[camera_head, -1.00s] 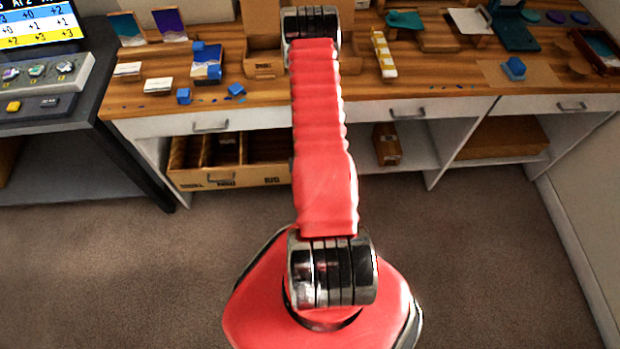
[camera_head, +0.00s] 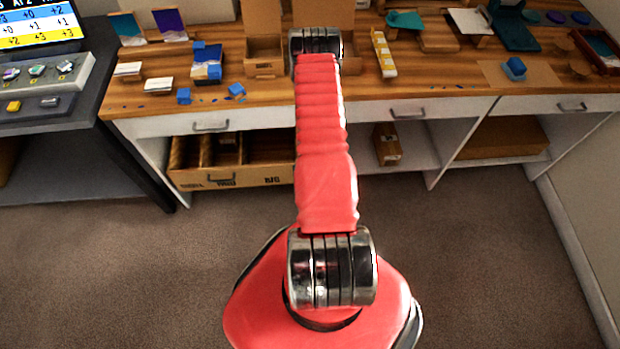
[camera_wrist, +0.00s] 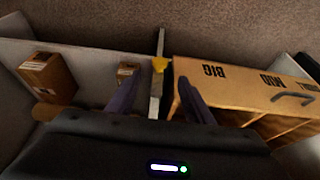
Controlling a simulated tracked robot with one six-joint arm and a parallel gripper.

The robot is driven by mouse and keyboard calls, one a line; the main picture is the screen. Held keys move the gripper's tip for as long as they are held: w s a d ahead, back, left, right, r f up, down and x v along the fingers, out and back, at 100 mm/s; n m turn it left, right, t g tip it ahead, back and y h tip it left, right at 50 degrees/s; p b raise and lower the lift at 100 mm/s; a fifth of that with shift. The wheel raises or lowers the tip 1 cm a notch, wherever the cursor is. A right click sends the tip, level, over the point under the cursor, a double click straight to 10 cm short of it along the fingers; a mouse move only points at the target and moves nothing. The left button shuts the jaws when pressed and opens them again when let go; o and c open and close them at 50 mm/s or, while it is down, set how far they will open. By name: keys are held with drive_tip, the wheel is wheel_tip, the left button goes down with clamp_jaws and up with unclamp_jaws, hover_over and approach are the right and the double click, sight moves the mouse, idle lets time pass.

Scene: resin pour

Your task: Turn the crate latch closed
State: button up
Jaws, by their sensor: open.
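The wooden crate (camera_head: 262,176) stands in the open shelf bay under the bench, with a handle on its lettered front. In the wrist view the crate (camera_wrist: 235,85) appears upside down at the right. A small yellow piece (camera_wrist: 160,64), which looks like the latch, sits at the crate's end beside an upright panel. My gripper (camera_wrist: 158,82) is open, its two dark fingers spread on either side of the yellow piece's line. I cannot tell how far it is from the piece. In the head view my arm hides the gripper and the latch.
The upright panel (camera_wrist: 156,85) stands close beside the crate's end. Cardboard boxes (camera_wrist: 48,76) lie in the neighbouring bay. The bench top (camera_head: 350,95) above carries blue pieces, wooden boxes and trays. The carpet (camera_head: 480,260) in front is clear.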

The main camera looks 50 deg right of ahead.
drive_tip(key=x, duration=1)
drive_tip(key=shift+f, duration=0.3)
drive_tip(key=shift+c, duration=0.4)
clamp_jaws()
drive_tip(key=shift+d, duration=0.25)
drive_tip(key=shift+a, duration=0.15)
